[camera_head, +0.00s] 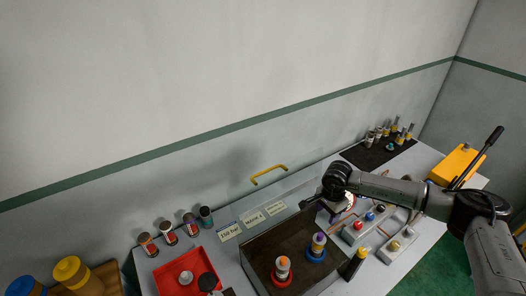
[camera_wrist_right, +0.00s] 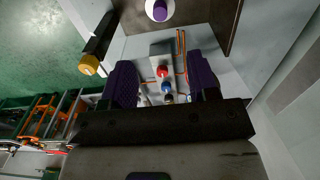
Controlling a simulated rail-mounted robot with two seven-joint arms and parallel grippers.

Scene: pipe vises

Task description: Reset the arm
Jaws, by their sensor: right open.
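My right gripper (camera_head: 318,209) is over the middle of the bench, just right of a dark-topped block (camera_head: 262,254). In the right wrist view its two dark purple fingers (camera_wrist_right: 163,80) are apart with nothing held between them. Beyond the gap are a grey block with a red knob (camera_wrist_right: 162,71) and a blue knob, farther off. My right arm (camera_head: 385,189) reaches in from the right. My left gripper cannot be made out in either view.
An orange-ringed fitting (camera_head: 282,270) and a purple-topped fitting (camera_head: 318,246) stand on the dark block. A yellow-and-black tool (camera_head: 357,262) is close by. A red tray (camera_head: 165,276) lies left. A yellow box with a lever (camera_head: 456,164) stands far right.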

